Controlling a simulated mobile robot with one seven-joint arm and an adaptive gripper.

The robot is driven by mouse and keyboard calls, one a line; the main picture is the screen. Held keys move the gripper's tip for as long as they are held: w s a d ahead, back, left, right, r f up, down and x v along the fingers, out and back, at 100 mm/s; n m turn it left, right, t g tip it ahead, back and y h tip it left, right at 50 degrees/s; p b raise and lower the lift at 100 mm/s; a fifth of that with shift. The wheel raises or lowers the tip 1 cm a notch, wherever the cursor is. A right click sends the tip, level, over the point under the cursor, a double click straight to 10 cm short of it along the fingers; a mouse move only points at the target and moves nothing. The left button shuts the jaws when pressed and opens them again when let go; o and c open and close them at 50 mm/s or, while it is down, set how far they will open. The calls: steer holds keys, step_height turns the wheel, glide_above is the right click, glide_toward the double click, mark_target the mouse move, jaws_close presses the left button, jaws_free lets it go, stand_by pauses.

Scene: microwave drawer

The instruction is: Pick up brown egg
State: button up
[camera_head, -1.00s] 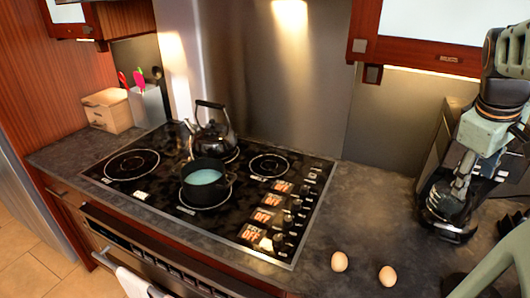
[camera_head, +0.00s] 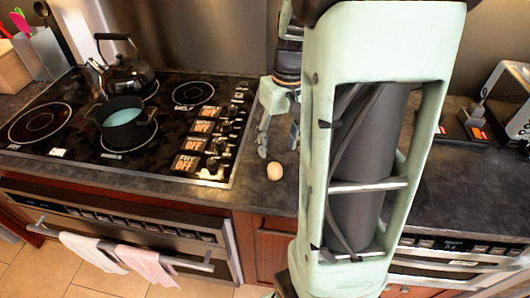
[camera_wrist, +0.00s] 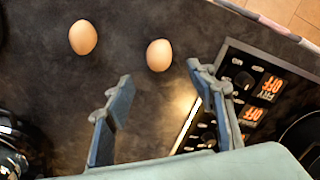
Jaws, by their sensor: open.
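Two brown eggs lie apart on the dark counter. In the wrist view one egg (camera_wrist: 159,55) is just beyond the gap between my fingertips, and the other egg (camera_wrist: 83,37) is farther left. The head view shows the egg nearer the stove (camera_head: 275,171); the other is hidden there behind my arm. My gripper (camera_wrist: 160,78) is open and empty, its fingers spread wider than an egg. In the head view my gripper (camera_head: 280,130) is above the counter beside the stove, partly covered by my arm.
The stove (camera_head: 110,115) with control knobs is left of the egg. It holds a dark pot (camera_head: 124,122) of light blue liquid and a kettle (camera_head: 122,75). Towels (camera_head: 95,250) hang on the oven handle. The counter around the eggs is clear.

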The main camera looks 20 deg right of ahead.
mark_target(275, 166)
steer(key=f, duration=0.8)
steer(key=shift+s+a+f, duration=0.1)
steer(key=shift+a+f, duration=0.15)
steer(key=shift+a, duration=0.05)
steer(key=c, duration=0.8)
